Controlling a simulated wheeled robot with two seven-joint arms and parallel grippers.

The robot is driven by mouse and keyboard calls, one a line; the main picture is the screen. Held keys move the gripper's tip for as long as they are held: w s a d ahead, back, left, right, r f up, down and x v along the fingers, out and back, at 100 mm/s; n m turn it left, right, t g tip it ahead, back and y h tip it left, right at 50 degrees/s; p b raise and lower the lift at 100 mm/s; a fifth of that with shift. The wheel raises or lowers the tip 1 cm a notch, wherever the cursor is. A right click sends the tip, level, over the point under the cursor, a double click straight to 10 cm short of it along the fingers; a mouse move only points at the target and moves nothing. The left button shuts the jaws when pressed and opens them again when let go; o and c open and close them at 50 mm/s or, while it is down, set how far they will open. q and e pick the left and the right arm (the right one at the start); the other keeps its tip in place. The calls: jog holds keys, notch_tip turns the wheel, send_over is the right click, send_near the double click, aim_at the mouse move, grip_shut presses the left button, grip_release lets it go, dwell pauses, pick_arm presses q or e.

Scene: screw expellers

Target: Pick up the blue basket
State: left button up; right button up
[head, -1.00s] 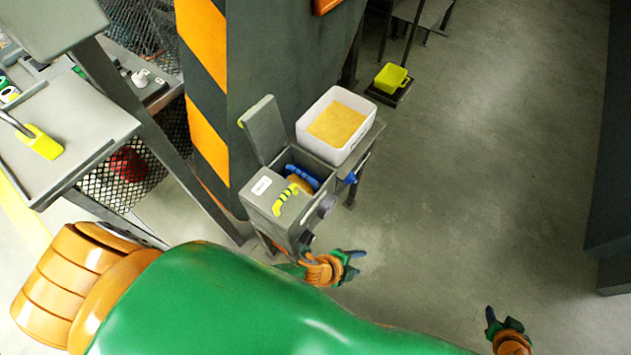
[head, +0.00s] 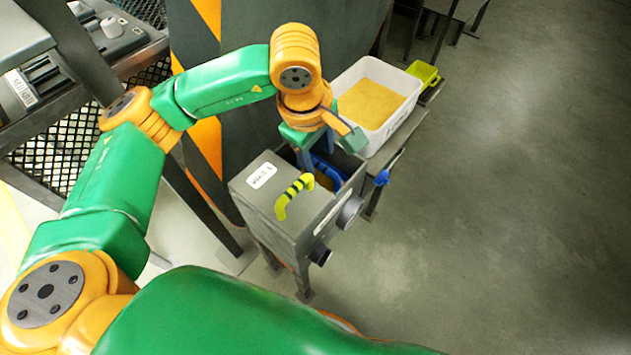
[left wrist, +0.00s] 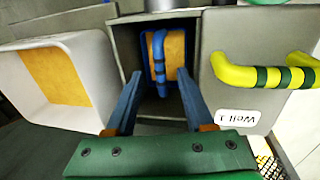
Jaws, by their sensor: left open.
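The blue basket (head: 328,172) sits inside the open compartment of the grey machine (head: 300,215), with its blue rim or handle partly showing. In the left wrist view the basket (left wrist: 158,55) shows a blue handle bar over yellow-orange contents, deep in the dark opening. My left gripper (head: 326,150) is over the compartment, pointing down. Its blue fingers (left wrist: 160,78) are apart, one on each side of the basket's handle in the picture, with nothing between them. I cannot tell how far above the handle they are. The basket's lower part is hidden. My right gripper is out of view.
A white bin of yellow material (head: 408,85) stands just behind the compartment. A yellow-black striped handle (head: 294,196) is on the machine's lid. A dark striped pillar (head: 240,60) rises behind my left arm. Open floor (head: 520,200) lies to the right.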

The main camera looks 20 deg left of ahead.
aim_at(321, 166)
pick_arm(q)
jog(key=f, duration=0.3)
jog(key=w+f, duration=0.1)
jog(key=f, duration=0.1)
jog(key=shift+d+f+b, duration=0.1)
jog(key=shift+d+b, duration=0.1)
jog(key=shift+b, duration=0.15)
grip_shut()
dwell(0.9)
